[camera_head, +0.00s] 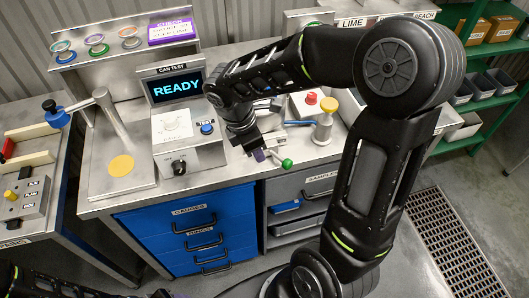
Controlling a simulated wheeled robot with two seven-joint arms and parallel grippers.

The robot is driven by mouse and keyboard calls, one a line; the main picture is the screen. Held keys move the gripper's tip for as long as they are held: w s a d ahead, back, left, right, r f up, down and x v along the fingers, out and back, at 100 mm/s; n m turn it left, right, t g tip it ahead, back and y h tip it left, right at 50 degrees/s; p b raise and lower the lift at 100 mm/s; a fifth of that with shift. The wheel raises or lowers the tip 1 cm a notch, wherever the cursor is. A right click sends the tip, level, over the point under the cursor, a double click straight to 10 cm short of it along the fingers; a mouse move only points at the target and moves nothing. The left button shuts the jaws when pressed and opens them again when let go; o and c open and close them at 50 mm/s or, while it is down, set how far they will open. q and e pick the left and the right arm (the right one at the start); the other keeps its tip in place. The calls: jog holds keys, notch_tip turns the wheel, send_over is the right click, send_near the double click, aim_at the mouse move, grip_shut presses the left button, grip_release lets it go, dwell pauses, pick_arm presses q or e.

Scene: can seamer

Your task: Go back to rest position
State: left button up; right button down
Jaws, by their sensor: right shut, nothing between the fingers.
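My right arm reaches in from the lower right, bends high at the elbow and comes down over the bench. Its right gripper (264,157) points down at the bench's front edge, just left of a green ball knob (287,163). The fingers are small and dark here, shut with nothing between them. I cannot tell whether they touch the knob's lever. Of my left arm, only dark parts show along the bottom left edge; its gripper does not show clearly.
The steel bench (121,192) carries a READY screen (177,87), a grey control box (188,146) and a yellow-topped post (324,125). Blue drawers (190,228) are below. A side table (28,215) is at left, a green shelf (480,100) at right. Floor by the grate (455,250) is clear.

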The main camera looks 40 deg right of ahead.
jog(key=shift+v, duration=0.9)
jog(key=s+a+f+m+y+b, duration=0.1)
jog(key=s+a+f+m+y, duration=0.25)
jog(key=a+f, duration=0.65)
jog(key=s+a+f+m+y+b, duration=0.3)
jog(key=a+f, duration=0.4)
jog(key=f, duration=0.6)
jog(key=s+a+f+m, duration=0.2)
jog(key=s+f+m, duration=0.1)
jog(key=f+m, duration=0.2)
jog(key=s+a+f+m+t, duration=0.1)
jog(key=s+a+f+m, duration=0.1)
jog(key=f+m, duration=0.3)
jog(key=shift+s+f, duration=0.25)
jog(key=shift+s, duration=0.4)
jog(key=shift+a+m, duration=0.1)
jog(key=shift+m, duration=0.15)
